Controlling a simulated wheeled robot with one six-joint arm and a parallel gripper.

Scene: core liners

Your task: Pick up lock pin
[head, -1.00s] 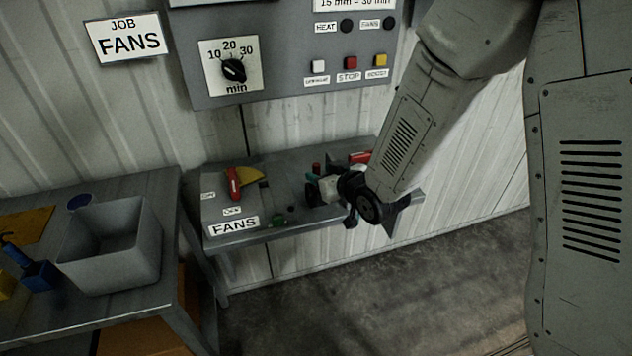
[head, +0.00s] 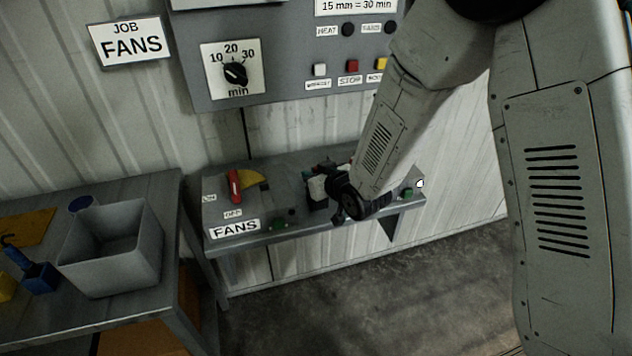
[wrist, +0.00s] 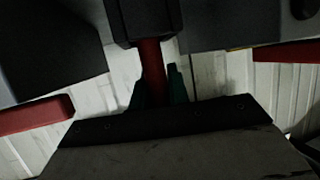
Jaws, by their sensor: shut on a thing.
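My gripper (head: 318,190) is over the right half of the small grey bench in the head view, mostly hidden by its own wrist. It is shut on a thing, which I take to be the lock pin. In the wrist view a red shaft (wrist: 153,72) shows at the middle, below a dark block (wrist: 145,20) and between dark shapes on both sides. Teal pieces (wrist: 175,85) stand close beside the shaft. The jaw contact is too dark to make out, and the pin is not clear in the head view.
The small bench (head: 290,240) carries a red-handled switch (head: 234,186) above a FANS label (head: 234,229). A grey bin (head: 110,250) and a blue holder (head: 37,275) are on the left table. A control panel (head: 290,55) hangs above.

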